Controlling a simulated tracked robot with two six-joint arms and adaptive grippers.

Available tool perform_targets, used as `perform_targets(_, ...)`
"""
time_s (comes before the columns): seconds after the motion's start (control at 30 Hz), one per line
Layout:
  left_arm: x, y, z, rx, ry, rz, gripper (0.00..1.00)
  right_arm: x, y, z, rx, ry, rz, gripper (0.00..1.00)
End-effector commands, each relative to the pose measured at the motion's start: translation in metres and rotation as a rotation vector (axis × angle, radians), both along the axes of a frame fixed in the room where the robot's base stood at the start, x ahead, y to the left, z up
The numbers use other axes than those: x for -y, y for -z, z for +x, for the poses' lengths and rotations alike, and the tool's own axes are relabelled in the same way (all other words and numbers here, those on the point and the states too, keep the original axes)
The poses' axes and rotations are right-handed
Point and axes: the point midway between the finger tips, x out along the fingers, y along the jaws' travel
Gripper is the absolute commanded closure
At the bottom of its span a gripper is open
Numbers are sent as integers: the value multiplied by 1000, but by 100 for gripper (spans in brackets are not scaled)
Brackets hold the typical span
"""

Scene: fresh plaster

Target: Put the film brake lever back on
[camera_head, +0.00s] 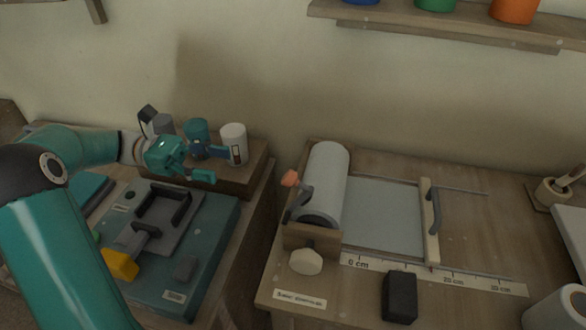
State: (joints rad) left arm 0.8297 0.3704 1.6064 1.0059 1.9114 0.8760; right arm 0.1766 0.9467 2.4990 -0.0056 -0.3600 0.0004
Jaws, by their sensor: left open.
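The film roll (327,182) is a thick white cylinder on a wooden stand (312,239) on the right bench. A dark lever with an orange tip (290,178) stands at the roll's left side, tilted; I take it for the film brake lever. I cannot tell whether it touches the roll. My left gripper (211,164) is teal, open and empty. It hangs over the left bench, in front of the cups, to the left of the lever and apart from it. My right gripper is not in view.
Cups, including a white one (234,141), stand on a wooden riser behind my left gripper. A teal machine (215,225) with a yellow part (120,264) lies below. A gap separates the benches. A black block (399,297) and a ruler (480,283) lie at front right.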

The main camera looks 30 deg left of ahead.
Motion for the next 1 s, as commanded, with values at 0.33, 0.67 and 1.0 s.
perform_targets(0.33, 66, -2, 15, -2, 0, -1, 43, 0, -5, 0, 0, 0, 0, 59)
perform_targets(0.67, 126, -1, 31, 0, -4, 0, 43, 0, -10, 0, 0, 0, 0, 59)
perform_targets(1.0, 146, 0, 36, -1, -7, 1, 43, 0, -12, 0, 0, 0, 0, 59)
